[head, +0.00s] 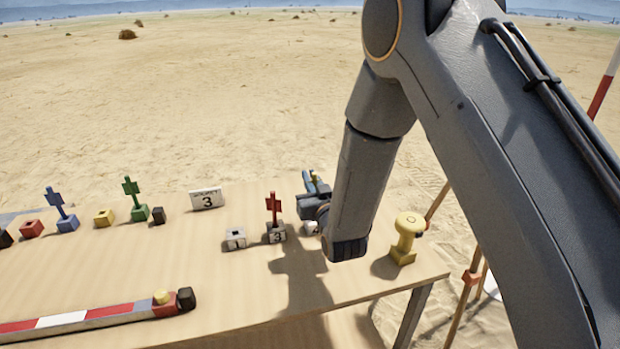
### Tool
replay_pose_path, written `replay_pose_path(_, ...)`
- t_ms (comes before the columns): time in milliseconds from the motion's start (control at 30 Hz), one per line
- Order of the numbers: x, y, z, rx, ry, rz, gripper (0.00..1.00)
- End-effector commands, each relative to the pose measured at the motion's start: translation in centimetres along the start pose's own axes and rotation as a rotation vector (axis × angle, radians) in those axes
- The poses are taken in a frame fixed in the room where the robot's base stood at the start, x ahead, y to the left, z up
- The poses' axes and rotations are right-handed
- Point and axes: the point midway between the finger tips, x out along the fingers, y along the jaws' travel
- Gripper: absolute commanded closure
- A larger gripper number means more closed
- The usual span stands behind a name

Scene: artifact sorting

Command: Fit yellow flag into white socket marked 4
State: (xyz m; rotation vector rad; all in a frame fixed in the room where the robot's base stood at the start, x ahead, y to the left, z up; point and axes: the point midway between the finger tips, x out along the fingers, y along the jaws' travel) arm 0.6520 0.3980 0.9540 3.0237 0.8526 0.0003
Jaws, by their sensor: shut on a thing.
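My gripper (312,182) is over the right part of the table, largely seen from behind and partly covered by my own arm. Further left is an empty white socket (236,239). I cannot tell whether the yellow flag touches a socket.
A yellow knobbed post (407,238) stands at the table's right end. Blue (61,210) and green (135,199) flags stand on blocks at the left, near a "3" sign (206,199). A red-white bar (90,317) lies in front. The table's middle front is clear.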

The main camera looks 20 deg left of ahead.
Motion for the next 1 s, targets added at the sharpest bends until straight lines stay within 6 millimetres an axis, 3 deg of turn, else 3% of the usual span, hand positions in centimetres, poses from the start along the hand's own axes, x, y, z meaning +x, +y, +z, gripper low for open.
replay_pose_path(1000,0.0,0.0,2.4,0.000,-0.001,-0.001,1.00)
